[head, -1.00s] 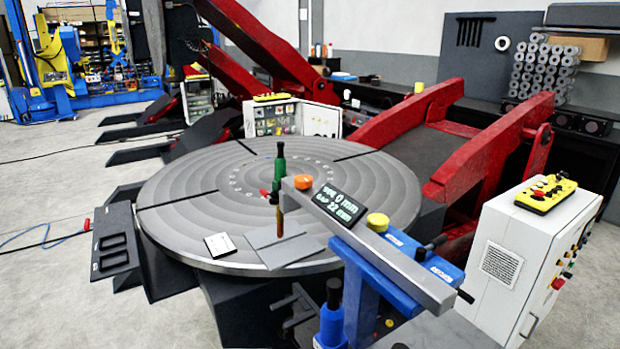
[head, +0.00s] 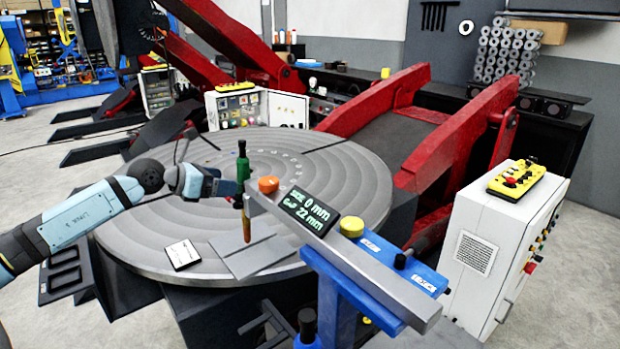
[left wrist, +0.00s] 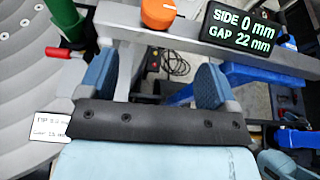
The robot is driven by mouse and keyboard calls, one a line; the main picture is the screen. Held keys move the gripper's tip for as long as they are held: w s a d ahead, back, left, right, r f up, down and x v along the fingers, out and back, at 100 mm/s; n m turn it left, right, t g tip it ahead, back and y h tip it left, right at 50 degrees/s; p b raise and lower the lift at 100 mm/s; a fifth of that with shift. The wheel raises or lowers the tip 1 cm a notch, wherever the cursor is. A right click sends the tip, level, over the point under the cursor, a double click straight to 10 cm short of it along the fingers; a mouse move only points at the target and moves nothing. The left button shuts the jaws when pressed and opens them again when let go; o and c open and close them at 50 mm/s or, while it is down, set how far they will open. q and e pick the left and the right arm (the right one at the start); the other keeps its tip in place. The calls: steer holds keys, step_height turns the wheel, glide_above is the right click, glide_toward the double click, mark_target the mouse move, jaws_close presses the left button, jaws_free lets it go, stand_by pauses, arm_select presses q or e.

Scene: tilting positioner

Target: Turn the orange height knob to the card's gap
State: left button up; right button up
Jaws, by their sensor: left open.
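The orange height knob (head: 268,184) sits on the grey beam (head: 370,265) beside the black display (head: 308,211), which reads SIDE 0 mm, GAP 22 mm. The knob (left wrist: 158,12) and display (left wrist: 242,32) also show at the top of the left wrist view. The white card (head: 181,254) lies on the round table; in the left wrist view (left wrist: 50,125) its small print is too blurred to read surely. My left gripper (head: 232,186) is left of the knob, apart from it. In the left wrist view (left wrist: 155,82) its blue fingers are spread, with nothing held.
A green-handled upright tool (head: 242,165) stands close to my left gripper, just left of the knob. A yellow knob (head: 351,227) is further along the beam. Grey plates (head: 262,257) lie at the round table's (head: 345,180) front edge. A white control cabinet (head: 490,250) stands at right.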

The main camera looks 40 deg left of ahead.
arm_select(q)
steer(key=w+r, duration=0.1)
glide_toward(266, 181)
steer(key=w, duration=0.3)
steer(key=p+x, duration=0.1)
steer(key=x, duration=0.1)
steer(key=p+x, duration=0.1)
steer(key=x, duration=0.3)
steer(key=shift+w+d+f+p, duration=0.1)
steer(key=shift+d+f+p, duration=0.3)
steer(key=shift+f, duration=0.1)
steer(key=shift+x, duration=0.75)
steer(key=shift+f, duration=0.1)
steer(key=c, duration=0.9)
steer(key=shift+c, duration=0.2)
